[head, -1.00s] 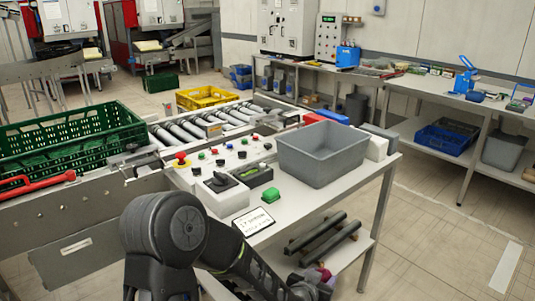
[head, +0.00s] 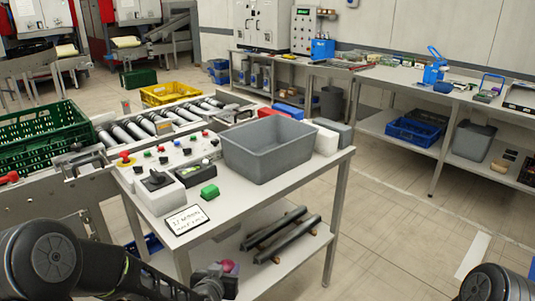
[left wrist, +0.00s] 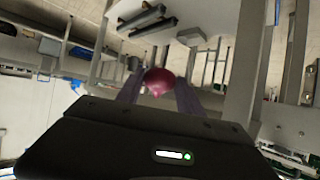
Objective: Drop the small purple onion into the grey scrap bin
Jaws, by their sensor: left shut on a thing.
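The small purple onion (left wrist: 158,81) is held between the two fingers of my left gripper (left wrist: 158,88) in the left wrist view. In the head view the onion (head: 229,267) shows as a small pink-purple spot at my left gripper (head: 222,275), low at the bottom, in front of the table and below its top. The grey scrap bin (head: 262,167) stands upright on the table top, up and to the right of the gripper. The visible part of its inside looks empty. My right gripper is out of view.
A green crate (head: 45,140) is at left, beside the roller conveyor (head: 160,122). Floor is clear at right.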

